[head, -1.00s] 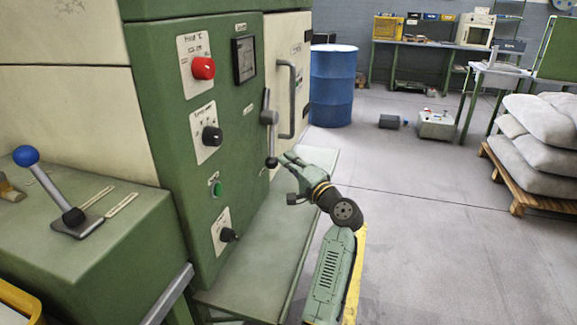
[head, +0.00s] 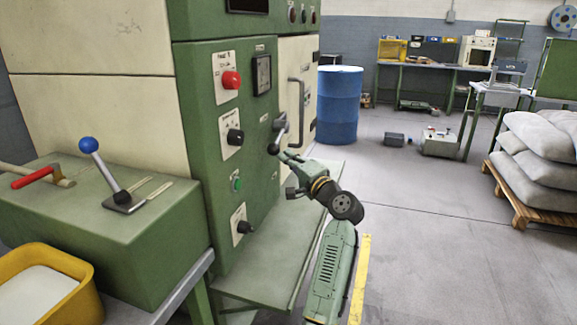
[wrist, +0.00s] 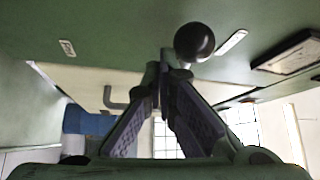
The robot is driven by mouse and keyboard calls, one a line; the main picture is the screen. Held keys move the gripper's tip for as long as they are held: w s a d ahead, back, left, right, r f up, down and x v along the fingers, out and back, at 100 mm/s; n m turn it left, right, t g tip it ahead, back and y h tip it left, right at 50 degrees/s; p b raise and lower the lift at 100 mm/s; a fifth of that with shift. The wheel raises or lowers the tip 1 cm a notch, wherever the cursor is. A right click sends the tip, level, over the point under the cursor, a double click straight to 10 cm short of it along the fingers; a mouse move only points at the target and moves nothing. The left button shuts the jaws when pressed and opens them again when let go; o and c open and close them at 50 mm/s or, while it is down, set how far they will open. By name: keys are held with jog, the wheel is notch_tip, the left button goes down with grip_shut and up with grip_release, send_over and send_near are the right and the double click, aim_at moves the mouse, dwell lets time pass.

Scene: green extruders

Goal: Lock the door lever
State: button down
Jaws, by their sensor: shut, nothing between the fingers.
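The door lever (head: 279,131) is a short grey bar with a black ball knob (head: 273,149) at its lower end. It sits at the edge between the green control panel and the cream door (head: 297,90), which has a vertical grey handle (head: 301,108) and looks closed. My gripper (head: 281,154) is right beside the knob. In the wrist view my gripper (wrist: 165,62) has its fingers together with nothing between them. The black knob (wrist: 194,42) is just right of the fingertips there; I cannot tell whether they touch.
A green ledge (head: 275,245) runs below the panel. Red (head: 231,80) and black (head: 235,137) knobs stick out of the panel. A blue-knobbed lever (head: 103,172) and a yellow bin (head: 85,270) are at the left.

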aim_at(278, 141)
jog(key=shift+s+r+m+g+h+p, duration=0.2)
jog(key=shift+r+m+p, duration=0.15)
jog(key=shift+r+p, duration=0.55)
jog(key=shift+s+r+m+g+h+p, duration=0.1)
jog(key=shift+s+r+m+h+p, duration=0.2)
jog(key=shift+r+p, duration=0.55)
jog(key=shift+w, duration=0.15)
